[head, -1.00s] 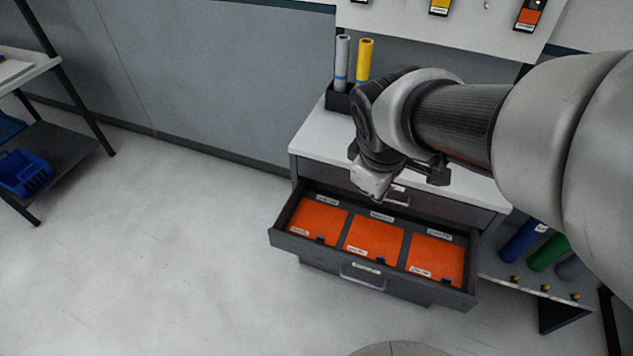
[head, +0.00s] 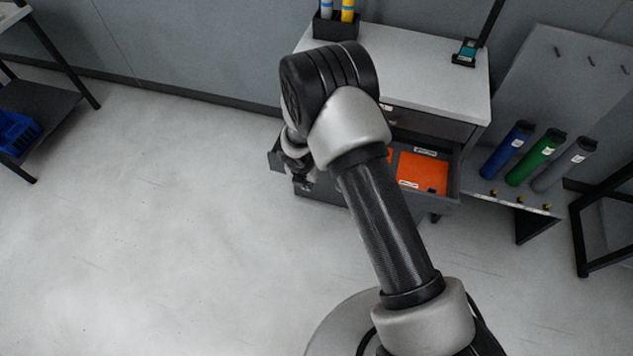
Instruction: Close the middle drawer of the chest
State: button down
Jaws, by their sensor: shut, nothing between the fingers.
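The chest (head: 435,75) is grey with a light top and stands beyond my arm. Its open drawer (head: 455,180) sticks out below a shut upper drawer (head: 430,124). Orange inserts (head: 422,172) with white labels lie in it. My arm covers the drawer's middle and most of its front, including the handle. The drawer's left corner (head: 275,156) shows beside my arm. My gripper (head: 304,182) is small and partly hidden by my wrist. It points down at the left part of the drawer's front, shut and empty. I cannot tell whether it touches the drawer.
A dark holder with rolls (head: 335,24) and a small teal item (head: 467,52) stand on the chest. Blue, green and grey rolls (head: 533,158) sit on a rack at right. A shelf with a blue bin (head: 17,133) stands far left. The left floor is clear.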

jog(key=w+d+f+b, duration=0.1)
jog(key=w+f+b, duration=0.2)
jog(key=w+f, duration=0.3)
jog(key=shift+d+f, duration=0.4)
jog(key=shift+f, duration=1.5)
jog(key=shift+w, duration=0.15)
